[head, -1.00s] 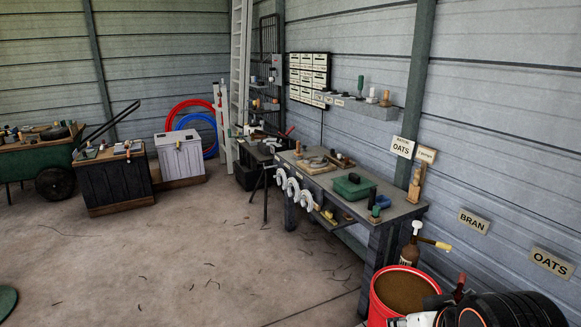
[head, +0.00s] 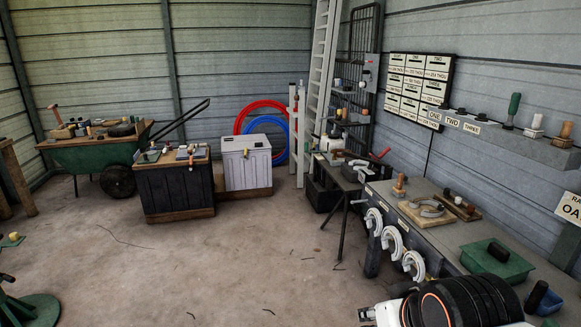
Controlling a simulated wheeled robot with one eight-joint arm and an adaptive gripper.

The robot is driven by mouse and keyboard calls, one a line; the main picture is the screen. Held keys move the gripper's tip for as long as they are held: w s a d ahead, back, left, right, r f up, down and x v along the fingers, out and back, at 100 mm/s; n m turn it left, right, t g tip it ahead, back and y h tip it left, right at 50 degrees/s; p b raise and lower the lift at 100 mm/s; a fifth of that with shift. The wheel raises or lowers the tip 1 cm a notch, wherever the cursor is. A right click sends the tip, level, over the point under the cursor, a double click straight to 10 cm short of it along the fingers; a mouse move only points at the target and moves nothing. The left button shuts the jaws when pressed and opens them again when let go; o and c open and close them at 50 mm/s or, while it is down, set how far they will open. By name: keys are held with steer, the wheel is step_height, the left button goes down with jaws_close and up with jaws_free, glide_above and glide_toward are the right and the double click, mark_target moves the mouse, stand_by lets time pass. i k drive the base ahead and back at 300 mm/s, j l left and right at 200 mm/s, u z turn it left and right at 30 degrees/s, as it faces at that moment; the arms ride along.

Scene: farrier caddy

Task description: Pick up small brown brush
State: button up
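I cannot pick out the small brown brush for certain, as the small items are too small to tell apart. A brown upright item (head: 399,186) stands at the back of the grey workbench (head: 385,193). A flat dark brown piece (head: 461,208) lies beside a board on the workbench. My folded arm shows at the bottom right, black and white with an orange ring. My gripper's fingers are not visible.
A green tray (head: 497,262) sits on the workbench, and horseshoes (head: 393,240) hang on its front. A dark chest (head: 178,190), a white chest (head: 247,165) and a green cart (head: 95,158) stand at the back. The concrete floor (head: 200,260) in the middle is mostly clear.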

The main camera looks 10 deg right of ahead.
mark_target(398, 191)
steer(key=i+j, duration=0.1)
steer(key=i, duration=1.95)
steer(key=i+j+z, duration=0.1)
steer(key=i+z, duration=0.25)
steer(key=i, duration=0.15)
steer(key=i+j+z, duration=0.2)
steer(key=i+z, duration=0.15)
steer(key=i, duration=0.15)
steer(key=i+j+z, duration=0.35)
steer(key=i+l, duration=0.1)
steer(key=i+z, duration=0.05)
